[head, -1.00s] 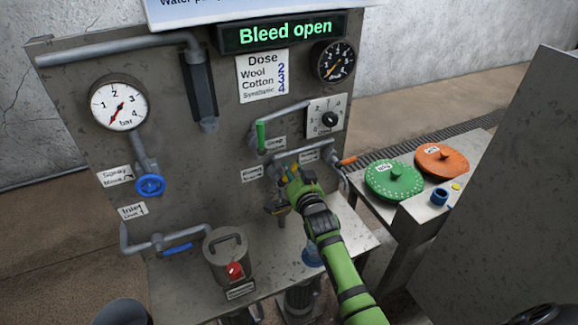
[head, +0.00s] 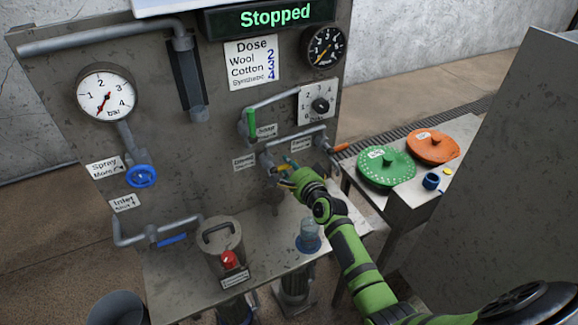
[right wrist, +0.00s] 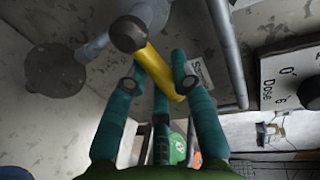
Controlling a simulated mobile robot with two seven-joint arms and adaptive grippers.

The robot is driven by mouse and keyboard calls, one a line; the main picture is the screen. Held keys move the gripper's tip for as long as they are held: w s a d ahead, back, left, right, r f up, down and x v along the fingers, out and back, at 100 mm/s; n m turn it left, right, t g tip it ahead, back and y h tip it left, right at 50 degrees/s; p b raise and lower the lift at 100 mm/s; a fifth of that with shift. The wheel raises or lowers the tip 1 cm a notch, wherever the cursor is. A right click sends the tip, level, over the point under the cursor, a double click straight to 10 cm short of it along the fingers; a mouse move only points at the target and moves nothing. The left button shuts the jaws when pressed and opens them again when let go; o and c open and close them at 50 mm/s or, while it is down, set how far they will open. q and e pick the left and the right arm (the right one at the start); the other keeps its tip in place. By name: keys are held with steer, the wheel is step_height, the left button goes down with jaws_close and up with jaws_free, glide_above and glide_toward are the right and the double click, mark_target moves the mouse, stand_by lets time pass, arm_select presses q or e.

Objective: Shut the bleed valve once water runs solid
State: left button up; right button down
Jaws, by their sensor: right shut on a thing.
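My right gripper (head: 291,173) is at the pipes on the lower right of the grey panel. In the right wrist view its teal fingers (right wrist: 161,68) are closed around a yellow lever (right wrist: 158,71) on a round grey pivot, which I take to be the bleed valve handle. In the head view the hand mostly hides this lever. The display (head: 275,15) reads "Stopped" in green. A clear cup (head: 310,230) with a blue base stands on the shelf below the hand; I cannot tell its water level. My left gripper is not in view.
A green-handled valve (head: 251,123) and an orange lever (head: 340,148) sit close to the hand. Green (head: 386,167) and orange (head: 433,147) discs lie on the right side table.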

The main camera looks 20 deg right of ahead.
steer(key=shift+a+f+m, duration=0.1)
steer(key=shift+f+m, duration=0.05)
steer(key=shift+m, duration=0.15)
stand_by(0.4)
steer(key=c, duration=1)
jaws_free()
steer(key=s, duration=0.4)
steer(key=s+r, duration=0.1)
steer(key=s, duration=0.2)
steer(key=s+r, duration=0.1)
steer(key=s, duration=0.3)
steer(key=shift+s+d+r, duration=0.2)
steer(key=shift+s+d, duration=0.05)
steer(key=shift+s, duration=0.1)
steer(key=shift+s, duration=0.1)
